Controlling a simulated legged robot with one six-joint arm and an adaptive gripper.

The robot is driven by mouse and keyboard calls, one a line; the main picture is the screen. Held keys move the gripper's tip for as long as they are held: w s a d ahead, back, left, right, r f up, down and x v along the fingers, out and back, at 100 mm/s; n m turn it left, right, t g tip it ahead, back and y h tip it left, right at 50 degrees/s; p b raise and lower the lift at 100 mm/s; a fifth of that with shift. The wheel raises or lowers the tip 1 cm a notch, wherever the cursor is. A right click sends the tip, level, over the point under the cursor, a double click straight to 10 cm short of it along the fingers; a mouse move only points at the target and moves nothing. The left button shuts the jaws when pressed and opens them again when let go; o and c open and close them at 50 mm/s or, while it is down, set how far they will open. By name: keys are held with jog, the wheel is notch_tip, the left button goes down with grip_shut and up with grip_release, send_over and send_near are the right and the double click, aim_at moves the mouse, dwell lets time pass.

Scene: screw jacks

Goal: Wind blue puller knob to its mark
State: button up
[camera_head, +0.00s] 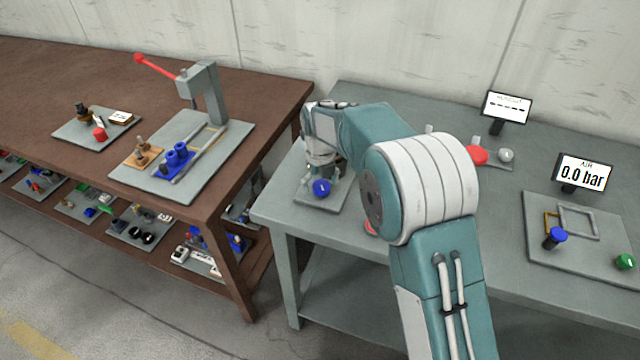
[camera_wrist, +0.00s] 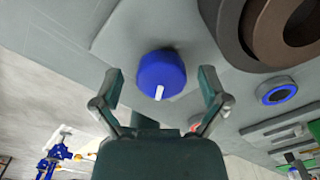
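The blue knob (camera_head: 321,187) stands at the front of a grey plate (camera_head: 340,205) near the left end of the grey table. In the wrist view the blue knob (camera_wrist: 161,74) has a white pointer line on its face, which points down and slightly left in that picture. My gripper (camera_wrist: 160,90) is open, with one finger on each side of the knob and a visible gap at both sides. In the head view my arm hides most of the gripper and much of the plate. I cannot make out the mark.
The brown bench (camera_head: 60,75) with a red-handled press (camera_head: 205,90) stands to the left. On the grey table are a 0.0 bar display (camera_head: 583,175), a second display (camera_head: 506,107) and a plate with a blue-topped post (camera_head: 556,237) and green knob (camera_head: 625,262).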

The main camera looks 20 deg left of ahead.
aim_at(320, 184)
notch_tip(320, 184, up, 12)
dwell(0.6)
